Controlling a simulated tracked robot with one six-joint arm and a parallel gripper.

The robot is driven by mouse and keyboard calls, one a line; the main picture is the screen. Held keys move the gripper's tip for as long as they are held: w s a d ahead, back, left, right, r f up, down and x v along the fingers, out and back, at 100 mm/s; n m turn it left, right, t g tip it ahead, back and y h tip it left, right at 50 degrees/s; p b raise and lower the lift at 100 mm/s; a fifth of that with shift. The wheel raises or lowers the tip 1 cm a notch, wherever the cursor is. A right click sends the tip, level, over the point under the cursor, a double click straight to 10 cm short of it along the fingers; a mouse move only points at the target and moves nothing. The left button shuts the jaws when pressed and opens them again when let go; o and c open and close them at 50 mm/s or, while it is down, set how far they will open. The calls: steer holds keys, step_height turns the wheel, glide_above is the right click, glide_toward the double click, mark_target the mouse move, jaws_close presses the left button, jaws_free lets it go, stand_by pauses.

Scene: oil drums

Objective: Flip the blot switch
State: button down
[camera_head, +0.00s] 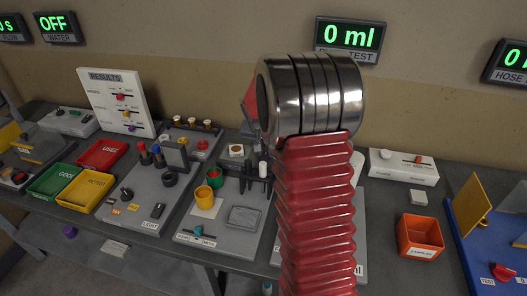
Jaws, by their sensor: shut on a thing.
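My gripper (256,150) is dark grey and shows in part behind my red ribbed arm, above the middle of the bench. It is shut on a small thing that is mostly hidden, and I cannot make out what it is. A grey panel (217,258) below it carries a small switch with a teal knob (199,231) and a label too small to read surely. This may be the blot switch, but I cannot tell. My gripper is apart from that knob, above and to its right.
A yellow cup (204,194) and a grey square pad (244,217) are on the panel. Red (101,154), green (53,182) and yellow (86,190) trays stand left. An orange box (420,235) and a white switch box (403,167) are right. My arm hides the bench between.

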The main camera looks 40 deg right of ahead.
steer(key=c, duration=1.5)
jaws_free()
steer(key=shift+c, duration=0.2)
steer(key=shift+r, duration=0.15)
steer(key=v, duration=1.3)
steer(key=shift+s+a+r, duration=0.1)
steer(key=shift+s+r, duration=0.05)
steer(key=shift+r, duration=0.05)
